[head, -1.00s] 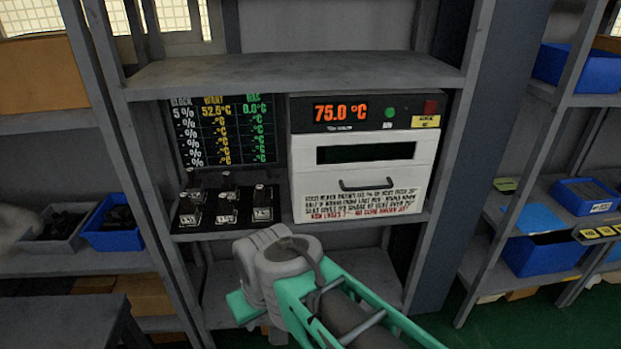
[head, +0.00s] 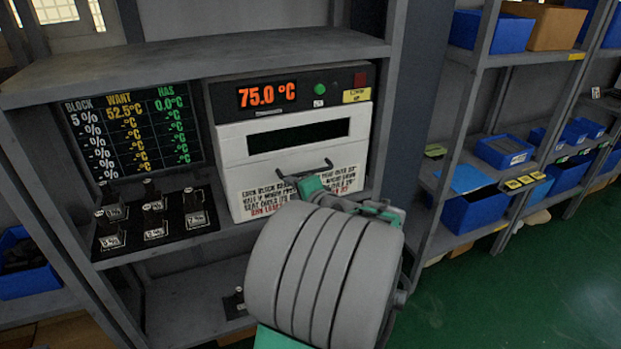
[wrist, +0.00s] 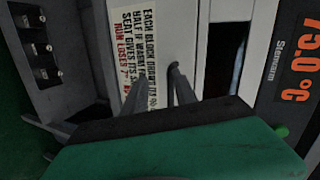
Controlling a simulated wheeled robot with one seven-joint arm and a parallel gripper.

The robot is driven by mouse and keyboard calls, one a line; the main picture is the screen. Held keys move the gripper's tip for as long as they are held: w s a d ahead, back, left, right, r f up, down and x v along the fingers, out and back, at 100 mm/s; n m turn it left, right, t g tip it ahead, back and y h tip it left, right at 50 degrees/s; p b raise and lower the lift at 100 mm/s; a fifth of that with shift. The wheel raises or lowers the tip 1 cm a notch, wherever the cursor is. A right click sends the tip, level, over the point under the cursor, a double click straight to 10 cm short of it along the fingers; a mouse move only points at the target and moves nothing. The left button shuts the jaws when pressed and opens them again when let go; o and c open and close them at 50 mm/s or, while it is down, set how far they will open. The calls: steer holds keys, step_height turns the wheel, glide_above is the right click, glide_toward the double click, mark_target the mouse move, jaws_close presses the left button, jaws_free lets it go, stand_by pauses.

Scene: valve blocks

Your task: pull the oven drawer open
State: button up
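The oven (head: 290,130) is a box with a white front, a dark window and a display reading 75.0 °C. Its white drawer front (head: 240,185) carries printed text and looks flush with the oven. The dark bar handle (head: 325,165) shows at both ends; my gripper hides part of it. My gripper (head: 340,192) is green and grey and sits at the handle, partly behind my grey arm link. In the wrist view, its green body covers the bottom and a dark handle end (wrist: 175,69) shows just beyond. I cannot tell whether the fingers are around the handle or touching it.
The oven stands on a grey shelf (head: 230,55) between uprights. Several valve blocks (head: 155,215) sit on a black plate to its left, below a temperature board (head: 130,135). Blue bins (head: 475,210) fill the right racks. Green floor (head: 560,280) is clear at right.

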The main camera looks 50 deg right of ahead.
mark_target(289, 161)
steer(key=s+d+r+m+h, duration=0.1)
steer(key=s+d+m+h, duration=0.15)
steer(key=s+d, duration=0.25)
steer(key=shift+m, duration=0.35)
steer(key=x, duration=0.8)
steer(key=shift+r+p, duration=0.35)
steer(key=shift+p, duration=0.05)
jaws_close()
